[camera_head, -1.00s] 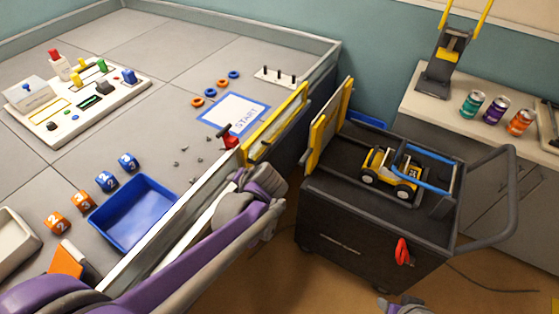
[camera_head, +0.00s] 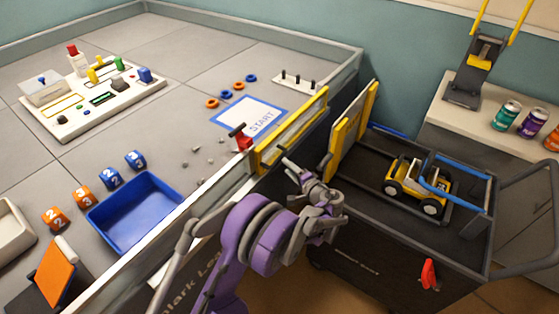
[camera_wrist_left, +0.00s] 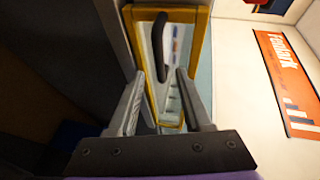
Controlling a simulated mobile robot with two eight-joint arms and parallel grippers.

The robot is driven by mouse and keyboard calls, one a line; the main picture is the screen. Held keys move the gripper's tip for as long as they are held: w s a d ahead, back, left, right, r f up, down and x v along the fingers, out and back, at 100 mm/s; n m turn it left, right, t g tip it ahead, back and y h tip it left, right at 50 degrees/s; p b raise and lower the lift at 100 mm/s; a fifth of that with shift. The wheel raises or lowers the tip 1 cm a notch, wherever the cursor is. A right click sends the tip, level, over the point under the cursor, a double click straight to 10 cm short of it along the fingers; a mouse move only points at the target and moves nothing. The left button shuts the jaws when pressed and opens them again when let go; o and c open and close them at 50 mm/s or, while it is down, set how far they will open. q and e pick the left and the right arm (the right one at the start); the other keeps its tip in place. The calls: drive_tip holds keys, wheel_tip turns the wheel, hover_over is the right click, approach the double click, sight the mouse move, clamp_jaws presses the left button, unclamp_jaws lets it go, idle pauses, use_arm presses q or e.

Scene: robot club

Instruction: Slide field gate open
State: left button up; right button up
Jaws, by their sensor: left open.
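The field gate (camera_head: 290,132) is a yellow-framed, pale panel in the field wall, beside a red latch-like piece (camera_head: 243,141). In the left wrist view, a yellow-framed clear panel (camera_wrist_left: 197,45) with a dark curved handle (camera_wrist_left: 160,45) lies ahead of my left gripper (camera_wrist_left: 157,84). The fingers are open, and the handle appears between and beyond their tips, with no contact visible. In the head view my left gripper (camera_head: 303,172) is just outside the wall, near the gate's lower side. My right gripper is not in view.
A dark cart (camera_head: 375,235) with an upright yellow-edged panel (camera_head: 352,130) and a small yellow vehicle (camera_head: 418,185) stands close right of the gripper. The field wall (camera_head: 150,245) runs along the left. A blue tray (camera_head: 137,212) lies inside it.

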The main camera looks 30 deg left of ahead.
sight(279, 158)
use_arm(q)
drive_tip(key=x, duration=0.7)
drive_tip(key=shift+w+a+f+b, duration=0.1)
drive_tip(key=shift+a+b, duration=0.05)
drive_tip(key=shift+b, duration=0.2)
clamp_jaws()
idle(1.0)
